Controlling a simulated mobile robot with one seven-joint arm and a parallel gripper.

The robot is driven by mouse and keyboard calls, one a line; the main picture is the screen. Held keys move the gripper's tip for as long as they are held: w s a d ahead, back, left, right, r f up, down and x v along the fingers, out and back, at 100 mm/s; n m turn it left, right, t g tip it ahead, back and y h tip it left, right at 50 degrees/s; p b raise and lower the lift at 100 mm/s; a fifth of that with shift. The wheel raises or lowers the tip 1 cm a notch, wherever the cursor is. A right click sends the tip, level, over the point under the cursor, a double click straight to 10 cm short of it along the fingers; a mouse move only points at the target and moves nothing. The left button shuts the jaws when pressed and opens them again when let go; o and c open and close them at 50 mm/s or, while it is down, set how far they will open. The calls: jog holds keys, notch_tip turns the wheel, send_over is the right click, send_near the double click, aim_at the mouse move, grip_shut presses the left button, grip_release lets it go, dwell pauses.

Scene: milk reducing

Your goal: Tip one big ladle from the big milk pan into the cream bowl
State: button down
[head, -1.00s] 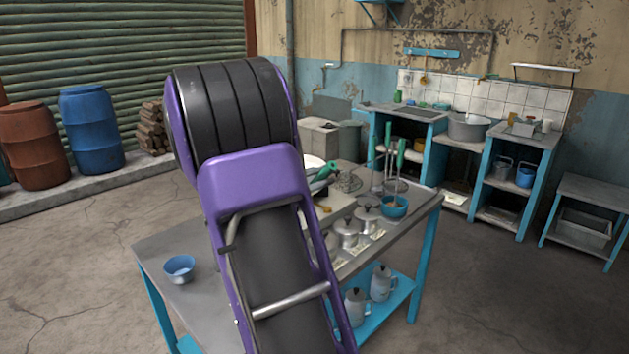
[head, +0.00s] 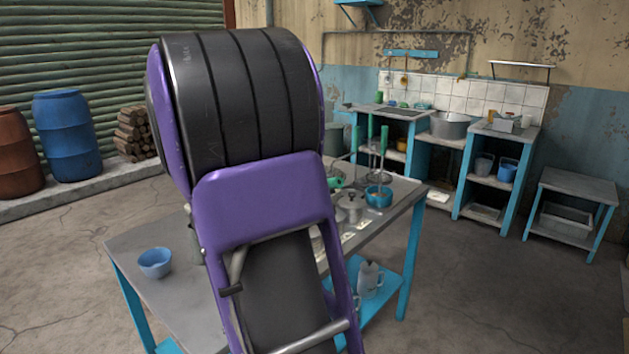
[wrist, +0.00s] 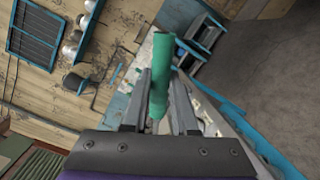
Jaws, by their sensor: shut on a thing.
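My gripper (wrist: 159,98) is shut on a green handle (wrist: 160,75) in the wrist view. The tool's lower end is hidden, so I cannot see a ladle cup or its contents. A green piece (head: 335,183) beside my arm in the head view may be this handle. A small blue bowl (head: 155,262) stands on the near left of the metal table; I cannot tell if it is the cream bowl. Another blue bowl (head: 378,197) stands at the table's far right. The big milk pan is not clearly seen; my arm covers the table's middle.
The metal table (head: 150,235) has free room around the left bowl. Upright green-handled tools (head: 384,140) stand at its far end, near a lidded grey pot (head: 350,208). A large grey pan (head: 450,126) sits at the back counter. Barrels (head: 66,138) stand far left.

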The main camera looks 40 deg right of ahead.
jog(key=s+f+m, duration=0.4)
jog(key=s+f, duration=0.1)
jog(key=f, duration=0.2)
jog(key=shift+a+f+m, duration=0.25)
jog(key=shift+f+m, duration=0.05)
jog(key=shift+f, duration=0.05)
jog(key=shift+w, duration=0.1)
dwell(0.3)
